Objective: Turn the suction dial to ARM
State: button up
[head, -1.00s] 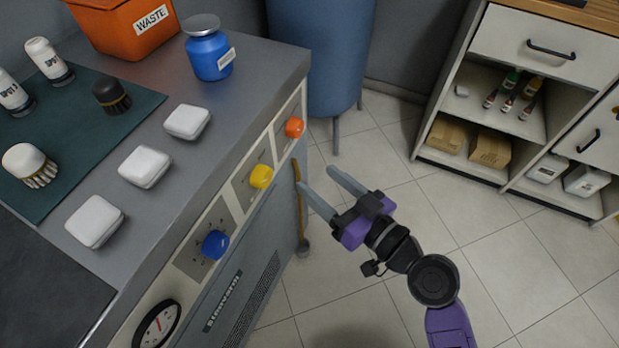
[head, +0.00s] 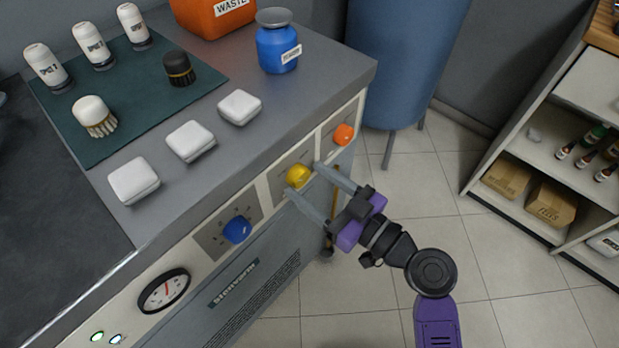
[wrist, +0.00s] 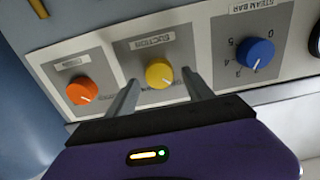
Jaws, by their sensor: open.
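The suction dial is the yellow knob (head: 298,175) on the front panel of the counter unit. It also shows in the wrist view (wrist: 159,72) under an upside-down SUCTION label. Its white mark points toward the lower right there. The small position words around it are partly hidden by my fingers and too blurred to read. My gripper (head: 303,179) is open, with one fingertip on each side of the yellow knob. In the wrist view my gripper's fingers (wrist: 160,78) flank the knob; I cannot tell whether they touch it.
A blue STEAM BAR dial (head: 237,230) and an orange dial (head: 344,134) sit on either side along the panel. A pressure gauge (head: 163,290) is at lower left. A blue drum (head: 405,60) stands beyond the counter. Floor tiles (head: 430,190) at right are clear.

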jog(key=shift+w+a, duration=0.3)
jog(key=shift+a, duration=0.1)
jog(key=shift+c, duration=0.4)
grip_shut()
